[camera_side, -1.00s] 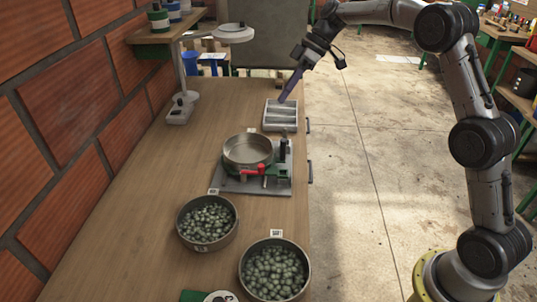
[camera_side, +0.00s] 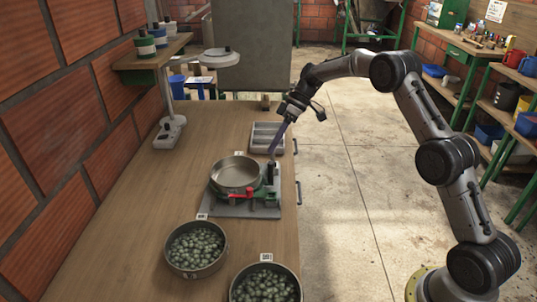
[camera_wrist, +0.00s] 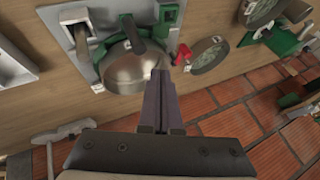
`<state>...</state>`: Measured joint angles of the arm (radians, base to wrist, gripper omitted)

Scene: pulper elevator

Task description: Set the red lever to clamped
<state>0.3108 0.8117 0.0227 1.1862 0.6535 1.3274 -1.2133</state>
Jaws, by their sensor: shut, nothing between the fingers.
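The red lever (camera_side: 240,194) sits at the front of a green clamp fixture on a grey base plate (camera_side: 230,211). In the wrist view the red lever (camera_wrist: 183,54) shows to the right of my fingertips, apart from them. A round metal pan (camera_side: 236,172) rests in the fixture; it also shows in the wrist view (camera_wrist: 130,70). My gripper (camera_side: 274,150) is shut and empty, above the back right of the fixture, near its dark upright post (camera_side: 271,170). In the wrist view my gripper (camera_wrist: 160,74) overlaps the pan's edge. I cannot tell whether they touch.
Two pans of green fruit, one at left (camera_side: 196,247) and one at right (camera_side: 265,283), stand in front of the fixture. A grey compartment tray (camera_side: 267,137) lies behind it. A scale stand (camera_side: 170,130) is at back left. The left side of the wooden table is clear.

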